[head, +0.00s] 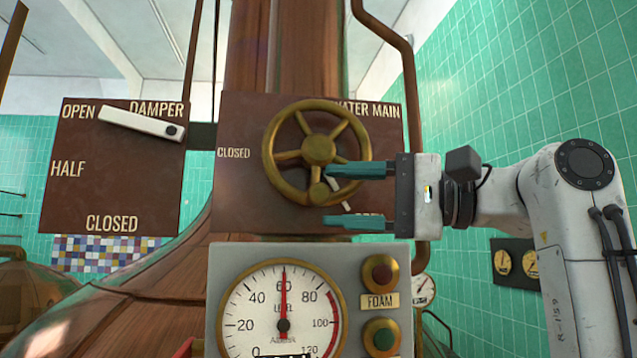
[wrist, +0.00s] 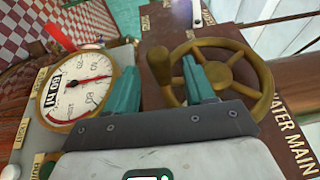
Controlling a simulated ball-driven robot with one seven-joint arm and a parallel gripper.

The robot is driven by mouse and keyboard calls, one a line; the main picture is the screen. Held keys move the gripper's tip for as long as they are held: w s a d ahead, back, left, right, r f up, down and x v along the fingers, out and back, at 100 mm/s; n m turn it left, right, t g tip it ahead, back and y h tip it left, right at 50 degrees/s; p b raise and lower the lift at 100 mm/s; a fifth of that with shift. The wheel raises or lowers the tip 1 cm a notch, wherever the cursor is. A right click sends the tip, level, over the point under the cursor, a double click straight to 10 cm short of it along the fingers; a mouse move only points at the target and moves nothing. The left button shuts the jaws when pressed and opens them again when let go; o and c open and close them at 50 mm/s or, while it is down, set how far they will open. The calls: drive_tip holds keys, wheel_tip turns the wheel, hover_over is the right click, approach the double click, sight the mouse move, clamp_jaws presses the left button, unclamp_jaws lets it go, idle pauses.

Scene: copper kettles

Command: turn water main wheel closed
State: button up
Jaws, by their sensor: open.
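The water main wheel is a brass handwheel (head: 275,125) with spokes and a hub, on a brown panel (head: 235,195) lettered WATER MAIN. CLOSED stands at the panel's left; a word at its lower right is partly hidden. A pale pointer (head: 347,206) slants toward that lower right. The wheel's knob (head: 317,192) is at the bottom of the rim. My gripper (head: 327,195) reaches in from the right, its teal fingers open, one above and one below the knob's height. In the wrist view the knob (wrist: 157,62) shows between the fingertips (wrist: 163,62). Contact cannot be told.
Below the wheel is a grey box with a dial gauge (head: 255,305), a red button (head: 381,273) and a green button (head: 381,337). A damper panel (head: 110,180) with a white lever (head: 140,122) is at left. A copper pipe (head: 412,110) runs down the right side.

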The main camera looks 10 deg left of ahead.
sight(318, 206)
drive_tip(key=shift+w+a+p, duration=0.2)
drive_tip(key=shift+a+p, duration=0.25)
drive_tip(key=shift+a, duration=1.4)
drive_tip(key=shift+r, duration=0.1)
drive_tip(key=shift+c, duration=0.3)
clamp_jaws()
